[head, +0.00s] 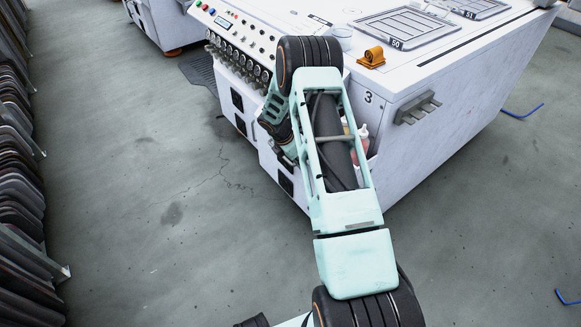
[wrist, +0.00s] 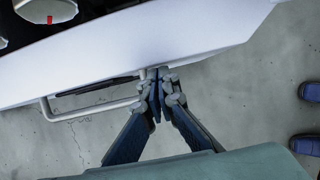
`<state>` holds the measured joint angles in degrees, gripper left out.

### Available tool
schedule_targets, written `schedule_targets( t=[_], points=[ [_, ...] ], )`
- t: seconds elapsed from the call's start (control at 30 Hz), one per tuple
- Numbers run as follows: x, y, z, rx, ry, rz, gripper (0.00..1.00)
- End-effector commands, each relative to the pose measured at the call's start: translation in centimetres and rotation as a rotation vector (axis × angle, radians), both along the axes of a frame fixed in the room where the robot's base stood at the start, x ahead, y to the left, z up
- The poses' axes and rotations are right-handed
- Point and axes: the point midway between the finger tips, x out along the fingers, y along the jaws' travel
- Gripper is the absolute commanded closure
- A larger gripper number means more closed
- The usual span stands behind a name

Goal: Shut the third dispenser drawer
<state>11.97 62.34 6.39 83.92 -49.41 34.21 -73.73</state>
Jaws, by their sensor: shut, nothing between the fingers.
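In the wrist view my gripper (wrist: 157,78) is shut and empty. Its fingertips are close to the right end of a grey bar handle (wrist: 92,109) below the edge of a white panel (wrist: 200,40); I cannot tell whether they touch. A dark slot shows between the handle and the panel. In the head view the white machine (head: 440,145) carries the number 3, and my arm covers part of its front. The third dispenser drawer cannot be made out clearly, nor how far it stands out. Bottles (head: 363,133) show beside my arm, partly hidden.
A control panel (head: 236,45) with gauges and knobs lies left of my arm. An orange block (head: 371,57) sits on the machine top, and a grey bracket (head: 418,107) is on its side. Dark stacked panels (head: 18,170) line the left. The floor between is clear.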

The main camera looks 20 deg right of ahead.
Motion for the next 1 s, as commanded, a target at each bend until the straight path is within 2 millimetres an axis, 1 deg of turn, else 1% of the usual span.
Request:
schedule_targets(
  t=[0.2,0.63,0.77,0.9,1.0],
  points=[
    [0.2,-0.7,0.0,0.001,0.000,0.000,1.00],
    [0.2,-0.5,0.0,0.001,0.001,0.001,1.00],
    [0.1,0.5,-0.1,0.001,0.001,0.003,1.00],
    [-0.1,2.7,0.0,0.000,0.001,0.000,1.00],
    [-0.2,3.4,2.9,0.000,-0.004,-0.004,1.00]
  ],
)
